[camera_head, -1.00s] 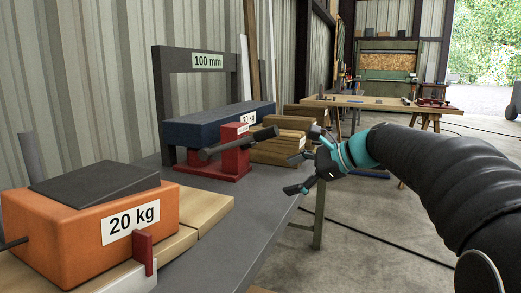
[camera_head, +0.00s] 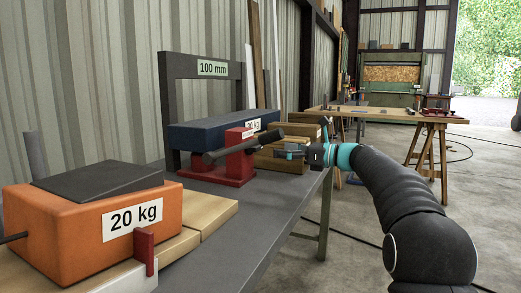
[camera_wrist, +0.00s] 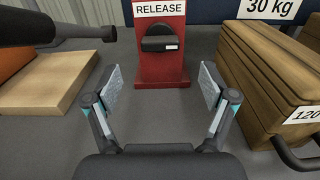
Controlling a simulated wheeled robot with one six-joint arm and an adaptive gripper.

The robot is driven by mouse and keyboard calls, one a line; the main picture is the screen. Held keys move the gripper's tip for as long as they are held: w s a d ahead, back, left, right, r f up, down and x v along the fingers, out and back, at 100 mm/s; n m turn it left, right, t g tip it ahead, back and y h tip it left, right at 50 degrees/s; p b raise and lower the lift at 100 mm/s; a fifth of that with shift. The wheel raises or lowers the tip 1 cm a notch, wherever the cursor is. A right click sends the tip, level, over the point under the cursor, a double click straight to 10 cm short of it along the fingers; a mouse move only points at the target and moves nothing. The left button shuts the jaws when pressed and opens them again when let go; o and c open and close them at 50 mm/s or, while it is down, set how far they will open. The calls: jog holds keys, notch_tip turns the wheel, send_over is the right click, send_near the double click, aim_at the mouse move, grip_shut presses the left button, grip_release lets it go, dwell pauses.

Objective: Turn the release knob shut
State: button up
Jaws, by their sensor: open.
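The release knob (camera_wrist: 160,44) is a black, horizontal grip with a small white mark at its right end, on the face of a red block (camera_wrist: 174,72) labelled RELEASE in the wrist view. In the head view, the red block (camera_head: 238,163) stands at the table's right side; I cannot make out the knob there. My gripper (camera_wrist: 160,84) is open and empty, its two grey pads apart on either side of the knob's line and short of it. In the head view, my gripper (camera_head: 290,151) is just right of the red block.
A dark bar (camera_wrist: 70,32) reaches in at upper left in the wrist view. A wooden block (camera_wrist: 262,75) stands close on the right, with a dark handle near the gripper.

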aim_at(254, 148)
jog(key=x, duration=0.8)
jog(key=shift+a, duration=0.1)
jog(key=c, duration=1.2)
